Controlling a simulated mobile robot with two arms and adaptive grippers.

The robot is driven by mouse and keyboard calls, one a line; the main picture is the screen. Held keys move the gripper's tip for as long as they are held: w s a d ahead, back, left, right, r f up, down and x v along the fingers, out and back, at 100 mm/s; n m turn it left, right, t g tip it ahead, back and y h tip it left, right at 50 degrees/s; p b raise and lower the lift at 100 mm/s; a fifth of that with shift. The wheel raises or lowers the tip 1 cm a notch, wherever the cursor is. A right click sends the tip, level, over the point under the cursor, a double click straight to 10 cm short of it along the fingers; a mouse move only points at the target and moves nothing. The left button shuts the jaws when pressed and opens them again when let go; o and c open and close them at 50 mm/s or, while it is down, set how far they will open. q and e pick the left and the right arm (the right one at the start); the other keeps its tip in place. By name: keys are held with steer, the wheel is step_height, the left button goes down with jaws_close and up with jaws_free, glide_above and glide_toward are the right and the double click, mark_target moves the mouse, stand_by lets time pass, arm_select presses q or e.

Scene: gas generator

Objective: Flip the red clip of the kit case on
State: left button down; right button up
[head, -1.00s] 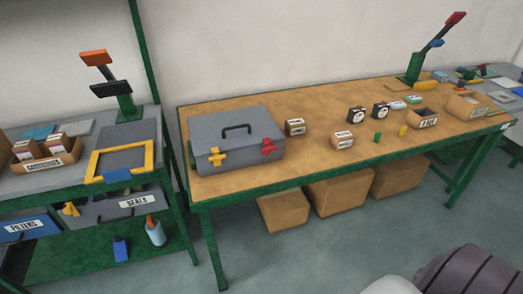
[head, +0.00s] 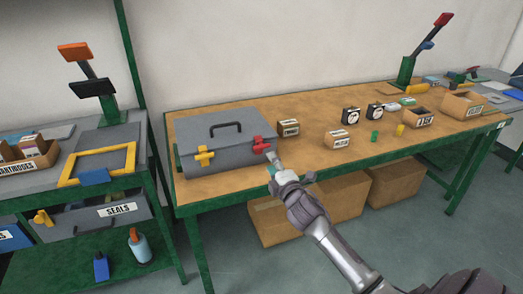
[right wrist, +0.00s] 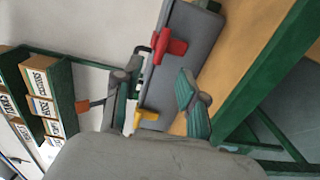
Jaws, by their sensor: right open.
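The grey kit case (head: 225,146) with a black handle stands shut on the left end of the wooden table. Its red clip (head: 260,144) is on the front right, and a yellow clip (head: 204,157) is on the front left. My right gripper (head: 272,160) is close in front of the red clip, just right of and below it. In the right wrist view the open fingers (right wrist: 156,92) stand apart, with the red clip (right wrist: 172,46) ahead between their lines and the yellow clip (right wrist: 146,115) nearer. I cannot tell whether a finger touches the red clip. My left gripper is not seen.
A small labelled box (head: 288,128) stands right of the case. Another labelled box (head: 337,140), two black gauges, and small green and yellow pieces lie further right. Cardboard boxes (head: 330,205) stand under the table. A shelf unit with a yellow frame (head: 97,165) is at left.

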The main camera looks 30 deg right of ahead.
mark_target(261, 148)
steer(key=x, duration=0.9)
steer(key=shift+w+f, duration=0.1)
steer(key=shift+w, duration=0.25)
steer(key=shift+c, duration=0.3)
